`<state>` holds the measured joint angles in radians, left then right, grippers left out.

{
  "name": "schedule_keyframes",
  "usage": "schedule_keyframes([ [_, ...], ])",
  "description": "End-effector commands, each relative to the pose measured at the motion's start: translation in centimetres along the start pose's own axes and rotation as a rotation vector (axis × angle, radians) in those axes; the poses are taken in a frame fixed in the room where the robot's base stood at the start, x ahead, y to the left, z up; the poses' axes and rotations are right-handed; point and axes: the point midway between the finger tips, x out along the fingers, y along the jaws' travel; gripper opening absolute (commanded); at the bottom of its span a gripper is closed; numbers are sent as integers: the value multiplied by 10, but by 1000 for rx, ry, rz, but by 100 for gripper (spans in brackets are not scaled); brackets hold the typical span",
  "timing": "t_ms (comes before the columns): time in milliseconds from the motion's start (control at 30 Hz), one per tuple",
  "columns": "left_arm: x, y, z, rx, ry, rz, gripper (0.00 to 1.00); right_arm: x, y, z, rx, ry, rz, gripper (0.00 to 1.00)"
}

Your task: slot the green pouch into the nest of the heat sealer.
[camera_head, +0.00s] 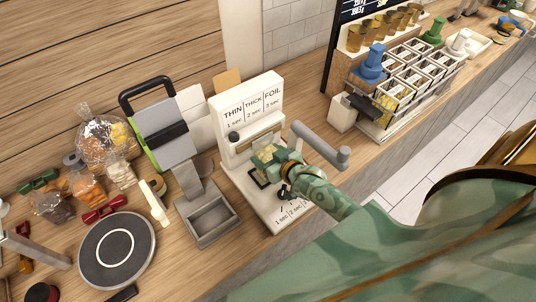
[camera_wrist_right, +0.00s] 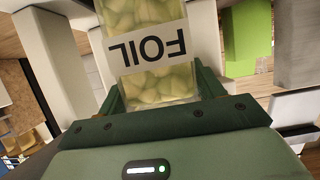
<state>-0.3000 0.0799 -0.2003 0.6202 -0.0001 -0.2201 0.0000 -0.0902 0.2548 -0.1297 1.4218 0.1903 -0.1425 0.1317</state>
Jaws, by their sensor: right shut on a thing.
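The white heat sealer (camera_head: 249,104) stands mid-counter, with THIN, THICK and FOIL printed on its top panel and a grey lever at its right. A dark-outlined square, seemingly the nest (camera_head: 258,179), shows on its base. My right gripper (camera_head: 278,163) reaches in from the right and is shut on the green pouch (camera_head: 265,153), in front of the sealer's upright. In the right wrist view the pouch (camera_wrist_right: 158,83) is clear with pale green contents and a white FOIL label, between the fingers. I cannot tell whether it touches the nest. My left gripper is out of view.
A grey device with an open tray (camera_head: 208,217) stands close left of the sealer. A round dark plate (camera_head: 117,252) and filled bags (camera_head: 88,187) lie farther left. A rack of clear compartments (camera_head: 405,95) stands at the back right. Bare counter lies right of the sealer.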

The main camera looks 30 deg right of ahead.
Motion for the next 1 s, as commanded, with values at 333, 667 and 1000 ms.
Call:
schedule_keyframes([
  [333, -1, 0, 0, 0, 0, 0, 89, 1, 0, 2, 0, 1, 0, 39],
  [667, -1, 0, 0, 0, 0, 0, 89, 2, 0, 3, 0, 2, 0, 39],
  [1000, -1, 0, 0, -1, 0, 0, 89, 2, 0, 4, 0, 1, 0, 94],
])
